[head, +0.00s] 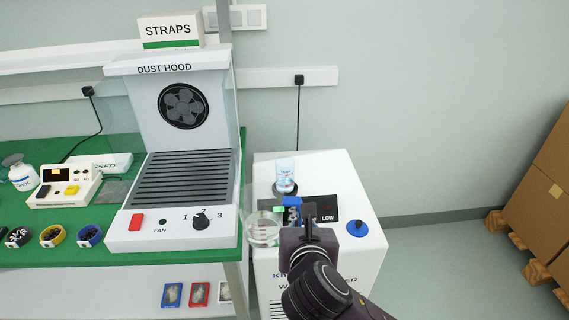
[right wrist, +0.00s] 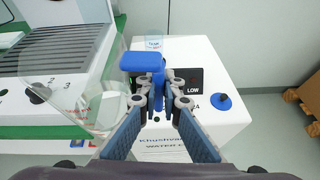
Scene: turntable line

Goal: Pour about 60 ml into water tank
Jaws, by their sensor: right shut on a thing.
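A white chiller cabinet (head: 325,175) stands right of the bench. Its water tank opening carries a small clear vessel with a blue label (head: 286,176) at the back of the top; it also shows faintly in the right wrist view (right wrist: 153,42). A dark panel (head: 328,214) reads LOW. My right gripper (head: 294,214) is shut on the blue handle (right wrist: 145,62) of a clear jug (head: 263,233). The jug hangs left of the fingers, over the cabinet's left edge, with red marks and seemingly some liquid low inside. Its exact tilt is unclear. My left gripper is out of view.
A blue knob (head: 357,228) sits on the cabinet's right side. The dust hood (head: 175,150) stands close on the left, on a green bench (head: 60,252). Cardboard boxes (head: 545,170) stand far right. The floor between is clear.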

